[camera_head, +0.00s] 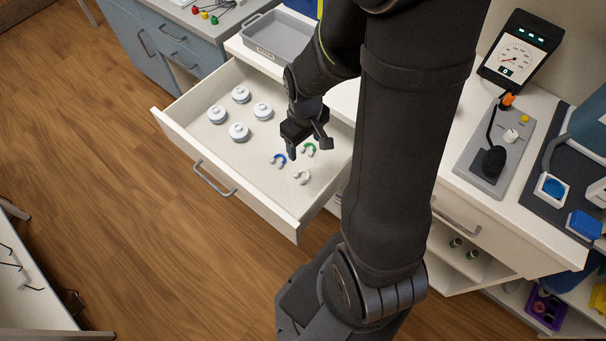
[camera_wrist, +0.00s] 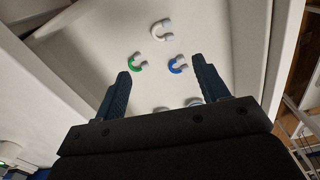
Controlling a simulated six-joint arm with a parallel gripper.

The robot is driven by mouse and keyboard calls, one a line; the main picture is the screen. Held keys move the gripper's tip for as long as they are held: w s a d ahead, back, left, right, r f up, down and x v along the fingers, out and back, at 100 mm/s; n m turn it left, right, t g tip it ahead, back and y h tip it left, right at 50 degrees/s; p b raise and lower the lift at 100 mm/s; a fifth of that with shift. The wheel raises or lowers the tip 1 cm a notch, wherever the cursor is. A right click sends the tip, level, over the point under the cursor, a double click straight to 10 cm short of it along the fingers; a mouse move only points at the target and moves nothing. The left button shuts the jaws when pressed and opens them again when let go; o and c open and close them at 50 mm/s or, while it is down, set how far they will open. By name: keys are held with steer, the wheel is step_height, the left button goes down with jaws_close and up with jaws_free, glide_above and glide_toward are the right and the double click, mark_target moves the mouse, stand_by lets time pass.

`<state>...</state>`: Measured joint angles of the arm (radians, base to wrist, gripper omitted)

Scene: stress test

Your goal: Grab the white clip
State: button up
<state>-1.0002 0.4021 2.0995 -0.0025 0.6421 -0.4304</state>
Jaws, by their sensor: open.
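The white clip (camera_head: 302,177) lies on the floor of the open drawer, near its front right part. It also shows in the wrist view (camera_wrist: 161,29), beyond my fingertips and apart from them. A blue clip (camera_head: 279,159) and a green clip (camera_head: 309,149) lie close to it; the wrist view shows the blue one (camera_wrist: 177,65) and the green one (camera_wrist: 137,62) nearer my fingers. My gripper (camera_head: 308,148) is over the drawer, pointing down. In the wrist view my gripper (camera_wrist: 160,75) has its two fingers wide apart with nothing between them.
Several round whitish lidded pieces (camera_head: 240,113) stand in the left part of the drawer (camera_head: 254,192). The drawer walls surround the clips. A grey tray (camera_head: 279,36) sits on the counter behind.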

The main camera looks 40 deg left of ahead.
mark_target(304, 175)
step_height(304, 175, down, 15)
steer(key=shift+s+f, duration=0.15)
stand_by(0.8)
steer(key=c, duration=1)
steer(key=shift+c, duration=0.2)
